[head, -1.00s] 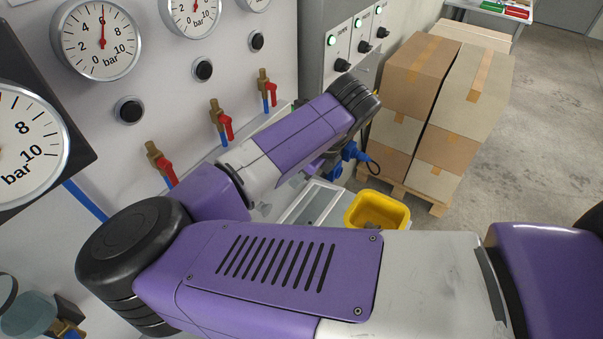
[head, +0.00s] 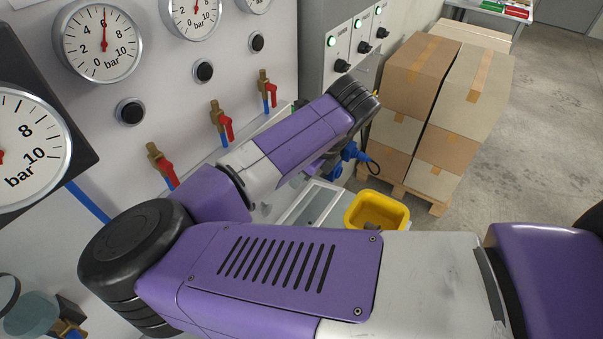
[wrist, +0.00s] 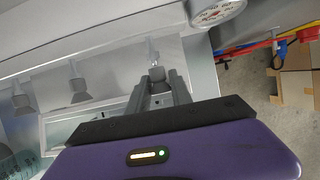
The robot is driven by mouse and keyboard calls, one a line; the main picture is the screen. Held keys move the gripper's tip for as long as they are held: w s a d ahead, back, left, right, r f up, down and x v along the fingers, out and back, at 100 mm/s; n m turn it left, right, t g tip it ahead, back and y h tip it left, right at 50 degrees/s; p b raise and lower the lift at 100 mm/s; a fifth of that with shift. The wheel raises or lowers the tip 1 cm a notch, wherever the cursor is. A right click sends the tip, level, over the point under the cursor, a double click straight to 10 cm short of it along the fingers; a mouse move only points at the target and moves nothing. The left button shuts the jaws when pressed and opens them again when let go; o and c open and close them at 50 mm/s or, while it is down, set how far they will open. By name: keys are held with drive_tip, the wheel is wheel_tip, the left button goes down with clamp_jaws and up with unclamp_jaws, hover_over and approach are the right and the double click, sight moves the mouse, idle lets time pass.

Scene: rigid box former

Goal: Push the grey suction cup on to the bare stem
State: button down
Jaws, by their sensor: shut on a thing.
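In the wrist view, my gripper (wrist: 160,90) is shut on the grey suction cup (wrist: 157,73), which sits between its fingertips. A thin pale stem (wrist: 152,50) shows just beyond the cup, nearly in line with it. I cannot tell whether the cup touches the stem or is on it. Two other grey cups hang on stems to the left, a nearer one (wrist: 77,88) and one farther left (wrist: 21,101). In the head view my arm hides the gripper, the held cup and the stem.
A yellow bin (head: 399,216) with grey contents stands right of my forearm. Stacked cartons (head: 420,70) stand on a pallet behind it. Red-handled valves (head: 226,127) and gauges (head: 102,43) line the panel at left. Open floor (head: 545,150) lies at right.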

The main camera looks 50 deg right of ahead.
drive_tip(key=shift+w, duration=0.5)
drive_tip(key=c, duration=1.1)
unclamp_jaws()
drive_tip(key=v, duration=0.7)
drive_tip(key=shift+s+r+b, duration=0.15)
drive_tip(key=shift+r+b, duration=0.15)
drive_tip(key=shift+r, duration=0.1)
